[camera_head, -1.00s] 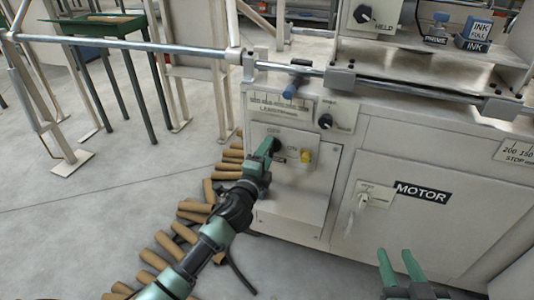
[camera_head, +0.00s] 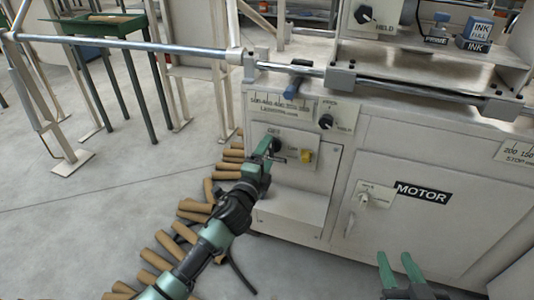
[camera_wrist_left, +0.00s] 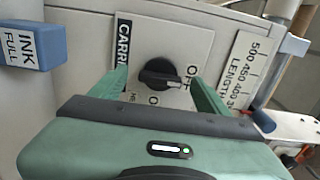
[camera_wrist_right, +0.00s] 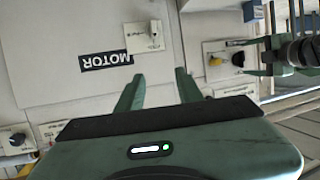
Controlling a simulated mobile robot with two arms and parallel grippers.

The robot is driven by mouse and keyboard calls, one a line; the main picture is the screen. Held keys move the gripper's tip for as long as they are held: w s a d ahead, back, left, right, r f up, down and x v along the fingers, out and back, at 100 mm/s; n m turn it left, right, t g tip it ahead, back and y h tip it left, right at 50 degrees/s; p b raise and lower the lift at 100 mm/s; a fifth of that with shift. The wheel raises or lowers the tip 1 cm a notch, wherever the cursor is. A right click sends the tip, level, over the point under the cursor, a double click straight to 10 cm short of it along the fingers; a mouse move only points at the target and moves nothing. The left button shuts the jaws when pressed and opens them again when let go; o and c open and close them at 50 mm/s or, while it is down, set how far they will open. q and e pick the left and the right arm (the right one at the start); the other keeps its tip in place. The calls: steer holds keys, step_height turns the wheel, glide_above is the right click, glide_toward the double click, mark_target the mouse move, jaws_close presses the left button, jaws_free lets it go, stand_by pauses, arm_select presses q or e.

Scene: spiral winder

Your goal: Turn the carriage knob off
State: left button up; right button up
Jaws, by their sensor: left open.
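The carriage knob (camera_wrist_left: 160,73) is black and round with a bar grip, on a pale plate (camera_wrist_left: 205,42) marked CARRI..., OFF and a partly hidden O... label, in the left wrist view. Its bar lies roughly sideways, with one end toward the OFF lettering. My left gripper (camera_wrist_left: 162,92) is open, its green fingers on either side of the knob, with gaps visible. In the head view my left gripper (camera_head: 268,150) is at the lower-left panel and partly covers the knob (camera_head: 276,145). My right gripper (camera_head: 400,268) is open and empty, low in front of the MOTOR door.
A yellow knob (camera_head: 305,156) sits just right of my left gripper. Another black knob (camera_head: 326,121) is above it. The MOTOR switch (camera_head: 362,200) is on the door. A blue INK FULL block (camera_wrist_left: 32,45) shows left in the left wrist view. Brown tubes (camera_head: 195,207) lie on the floor.

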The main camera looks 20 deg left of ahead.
arm_select(q)
steer(key=s+p, duration=0.1)
steer(key=s, duration=0.6)
steer(key=shift+a, duration=0.15)
arm_select(e)
steer(key=s+d+f+g+h, duration=0.1)
steer(key=s+f+g, duration=0.2)
steer(key=f, duration=0.2)
steer(key=shift+s+d, duration=0.2)
steer(key=shift+d, duration=0.15)
arm_select(q)
steer(key=shift+s, duration=0.1)
